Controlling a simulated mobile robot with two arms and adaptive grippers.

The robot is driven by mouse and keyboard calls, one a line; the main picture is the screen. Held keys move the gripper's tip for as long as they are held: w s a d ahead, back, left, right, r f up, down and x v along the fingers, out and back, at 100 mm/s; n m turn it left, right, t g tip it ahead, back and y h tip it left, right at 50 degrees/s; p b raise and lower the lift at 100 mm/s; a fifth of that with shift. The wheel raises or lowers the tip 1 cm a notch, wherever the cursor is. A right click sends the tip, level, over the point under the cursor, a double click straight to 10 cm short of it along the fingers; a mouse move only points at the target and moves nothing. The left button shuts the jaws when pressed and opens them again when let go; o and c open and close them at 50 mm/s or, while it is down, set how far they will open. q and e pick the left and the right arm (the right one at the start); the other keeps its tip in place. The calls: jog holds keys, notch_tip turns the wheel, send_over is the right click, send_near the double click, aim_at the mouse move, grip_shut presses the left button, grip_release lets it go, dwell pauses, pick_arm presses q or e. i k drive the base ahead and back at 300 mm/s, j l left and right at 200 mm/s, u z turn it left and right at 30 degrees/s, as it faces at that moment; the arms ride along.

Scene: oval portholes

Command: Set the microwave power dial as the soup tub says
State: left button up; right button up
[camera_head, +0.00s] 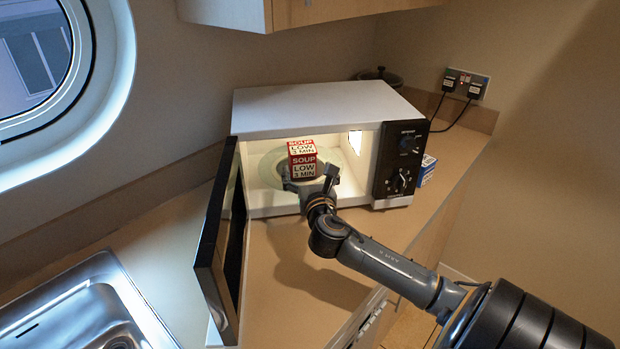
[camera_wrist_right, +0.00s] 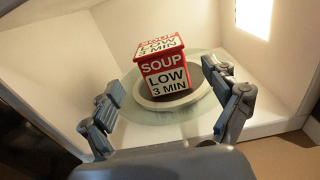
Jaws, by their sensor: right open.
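The red and white soup tub (camera_head: 302,166) stands inside the lit microwave (camera_head: 310,108); its label reads "SOUP LOW 3 MIN". In the right wrist view the tub (camera_wrist_right: 166,75) sits upright on a pale round dish (camera_wrist_right: 150,103) over a glass turntable (camera_wrist_right: 130,112). My right gripper (camera_head: 310,184) reaches into the microwave, open, with a finger on each side of the tub and gaps between. Two dials, an upper one (camera_head: 408,143) and a lower one (camera_head: 400,181), are on the dark control panel; their markings are too small to read. My left gripper is out of view.
The microwave door (camera_head: 217,250) stands open toward the front left. A steel sink (camera_head: 85,310) lies at the left. A blue and white box (camera_head: 427,170) is beside the microwave, and a dark lidded pot (camera_head: 379,76) is behind it. Wall plugs (camera_head: 463,84) have black cords.

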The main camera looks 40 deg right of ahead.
aim_at(408, 145)
jog(key=k, duration=1)
